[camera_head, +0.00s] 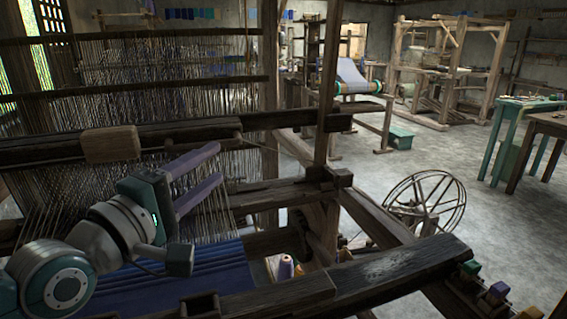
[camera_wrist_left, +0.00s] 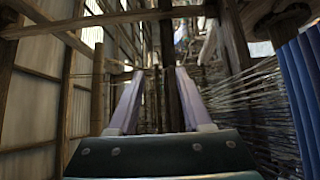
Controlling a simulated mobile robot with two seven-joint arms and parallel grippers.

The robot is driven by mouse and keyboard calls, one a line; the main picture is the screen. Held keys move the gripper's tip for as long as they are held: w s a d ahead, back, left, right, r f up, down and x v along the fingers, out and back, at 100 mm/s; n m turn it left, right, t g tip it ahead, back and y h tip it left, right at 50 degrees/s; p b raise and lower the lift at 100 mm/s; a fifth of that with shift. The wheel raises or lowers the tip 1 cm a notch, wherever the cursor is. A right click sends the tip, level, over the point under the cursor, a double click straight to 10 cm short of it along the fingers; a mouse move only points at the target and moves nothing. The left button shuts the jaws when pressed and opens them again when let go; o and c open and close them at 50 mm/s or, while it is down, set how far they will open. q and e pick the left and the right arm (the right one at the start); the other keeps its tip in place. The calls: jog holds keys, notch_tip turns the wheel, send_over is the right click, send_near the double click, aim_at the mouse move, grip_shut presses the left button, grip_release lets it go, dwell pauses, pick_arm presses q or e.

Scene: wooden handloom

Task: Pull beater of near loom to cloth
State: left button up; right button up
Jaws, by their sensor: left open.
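The near loom's beater (camera_head: 190,131) is a dark horizontal wooden beam across the warp threads, with a lighter wooden block (camera_head: 112,144) on it. Blue cloth (camera_head: 215,272) lies in front of it, with bare warp between. My left gripper (camera_head: 218,163) is open, its two purple fingers pointing right and up, in front of and just below the beater in the head view. In the left wrist view the open fingers (camera_wrist_left: 160,72) frame a dark wooden beam; I cannot tell whether they touch it. The blue cloth (camera_wrist_left: 302,85) shows at that view's right edge. My right gripper is not in view.
The loom's thick front beam (camera_head: 370,278) crosses the foreground. A wooden post (camera_head: 327,90) and side rails stand to the right. A spoked wheel (camera_head: 427,203), thread spools (camera_head: 286,267) and green and brown tables stand beyond. Grey floor is free between them.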

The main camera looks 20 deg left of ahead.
pick_arm(q)
jog(key=shift+w, duration=0.5)
grip_shut()
dwell(1.1)
grip_release()
jog(key=shift+s, duration=0.1)
jog(key=s+a, duration=0.1)
jog(key=s, duration=0.8)
jog(key=shift+s+a+f, duration=0.15)
jog(key=shift+s+f, duration=0.1)
jog(key=shift+s, duration=0.1)
